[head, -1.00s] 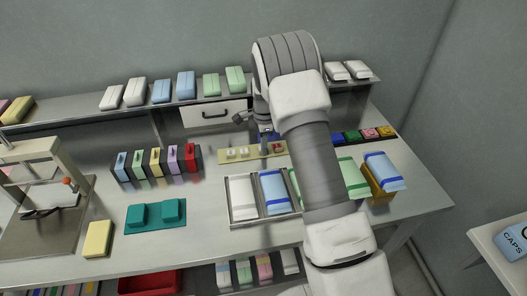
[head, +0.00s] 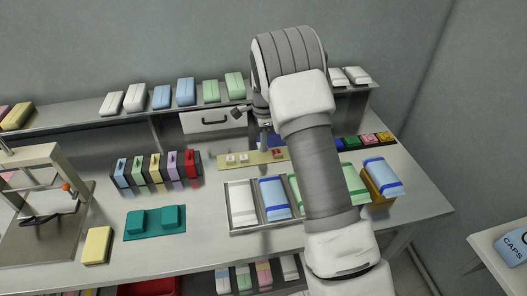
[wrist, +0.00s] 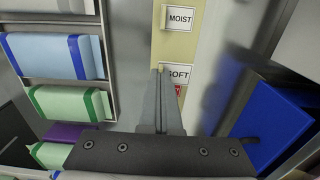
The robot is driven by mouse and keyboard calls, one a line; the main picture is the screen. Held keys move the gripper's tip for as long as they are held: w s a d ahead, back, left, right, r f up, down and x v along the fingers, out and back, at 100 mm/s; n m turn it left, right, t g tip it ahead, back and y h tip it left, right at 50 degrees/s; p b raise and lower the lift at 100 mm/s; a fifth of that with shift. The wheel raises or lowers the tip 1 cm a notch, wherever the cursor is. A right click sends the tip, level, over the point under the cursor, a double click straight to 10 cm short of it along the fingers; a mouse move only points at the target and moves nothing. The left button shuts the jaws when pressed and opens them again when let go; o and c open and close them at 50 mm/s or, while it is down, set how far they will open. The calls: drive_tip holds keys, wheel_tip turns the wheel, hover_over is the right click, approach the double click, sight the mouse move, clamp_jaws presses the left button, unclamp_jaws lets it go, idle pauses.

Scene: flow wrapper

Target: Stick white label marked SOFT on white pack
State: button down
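The white label marked SOFT (wrist: 178,74) is in the wrist view, at the tips of my gripper (wrist: 161,74). The narrow fingers are together at its tab edge and cover part of it. It seems held just above the label strip (wrist: 169,45). In the head view, my gripper (head: 265,143) is over the strip (head: 252,161), partly behind my arm. The white pack (head: 241,203) lies in the left compartment of the metal tray (head: 231,229), in front of the strip. A corner of a white pack also shows at the top left of the wrist view (wrist: 50,5).
A label marked MOIST (wrist: 180,18) and a red label (wrist: 180,90) are on the strip. Blue packs (head: 274,197) and green packs lie beside the white one. A blue block (wrist: 275,125) stands right of the fingers. Teal fixture (head: 155,222) stands left of the tray.

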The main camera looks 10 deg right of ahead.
sight(250, 208)
drive_tip(key=s+d+r, duration=0.7)
drive_tip(key=d, duration=0.2)
drive_tip(key=s+a+n+p, duration=0.2)
drive_tip(key=n, duration=0.1)
drive_tip(key=s+a+f+n+p, duration=0.1)
drive_tip(key=s+a+n+p, duration=0.1)
drive_tip(key=a+n, duration=0.1)
drive_tip(key=s+a+n+p, duration=0.2)
drive_tip(key=a+n, duration=0.1)
drive_tip(key=shift+s+a+f, duration=0.25)
drive_tip(key=s+a+n+p, duration=0.1)
drive_tip(key=s+a+n, duration=0.1)
drive_tip(key=n, duration=0.1)
drive_tip(key=s+a+n+p, duration=0.1)
drive_tip(key=s+a+n, duration=0.1)
drive_tip(key=a+n, duration=0.1)
drive_tip(key=s+a+n+p, duration=0.1)
drive_tip(key=s+a+n, duration=0.1)
drive_tip(key=a, duration=0.1)
drive_tip(key=shift+s+a+n, duration=0.1)
drive_tip(key=shift+s+n, duration=0.15)
drive_tip(key=shift+n, duration=0.15)
drive_tip(key=shift+s+a+f, duration=0.1)
drive_tip(key=shift+f, duration=0.1)
drive_tip(key=shift+f+b, duration=2.15)
drive_tip(key=shift+f, duration=0.6)
drive_tip(key=shift+f+b, duration=0.3)
drive_tip(key=shift+b, duration=0.1)
